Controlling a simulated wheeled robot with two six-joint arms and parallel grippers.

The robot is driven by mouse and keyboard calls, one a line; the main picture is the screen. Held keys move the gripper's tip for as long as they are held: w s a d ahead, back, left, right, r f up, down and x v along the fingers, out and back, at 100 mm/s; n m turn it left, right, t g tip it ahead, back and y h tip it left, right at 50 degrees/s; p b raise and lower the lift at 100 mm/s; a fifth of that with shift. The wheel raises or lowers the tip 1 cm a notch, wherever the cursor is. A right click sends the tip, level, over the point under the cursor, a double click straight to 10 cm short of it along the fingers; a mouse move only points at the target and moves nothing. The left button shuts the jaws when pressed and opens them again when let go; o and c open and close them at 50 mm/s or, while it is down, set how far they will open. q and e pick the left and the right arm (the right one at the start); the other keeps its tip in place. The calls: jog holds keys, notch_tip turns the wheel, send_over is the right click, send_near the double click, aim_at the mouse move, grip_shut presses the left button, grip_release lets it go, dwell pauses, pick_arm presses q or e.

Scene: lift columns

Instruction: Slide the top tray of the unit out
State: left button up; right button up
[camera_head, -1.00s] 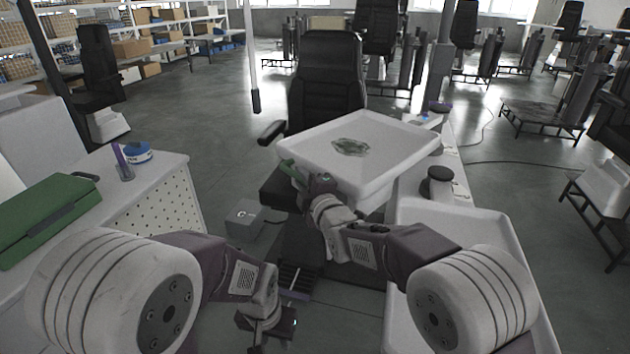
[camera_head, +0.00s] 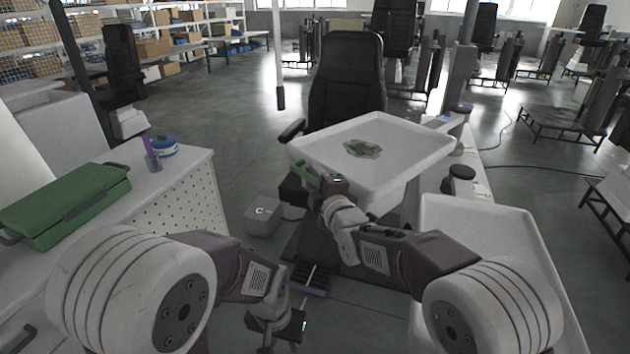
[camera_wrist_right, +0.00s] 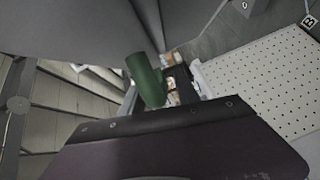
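A white, shallow tray (camera_head: 408,145) sits high in the middle of the head view, with a green patterned patch (camera_head: 362,149) on its floor. My right gripper (camera_head: 318,181) is at the tray's near left side, below its rim. A green bar (camera_head: 304,175) lies at its fingers; the right wrist view shows it as a green cylinder (camera_wrist_right: 146,80) beside a dark finger, under a large grey surface. Whether the fingers close on the bar is unclear. My left gripper (camera_head: 278,322) hangs low, away from the tray; its finger opening is too small to tell.
A second white tray (camera_head: 480,212) lies lower at right, near a black knob (camera_head: 461,178). A black chair (camera_head: 347,80) stands behind the top tray. At left, a white table (camera_head: 185,180) carries a green case (camera_head: 65,205). A grey box (camera_head: 263,215) is on the floor.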

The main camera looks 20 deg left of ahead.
jog(key=b+v, duration=0.1)
jog(key=v, duration=0.8)
jog(key=shift+f, duration=0.1)
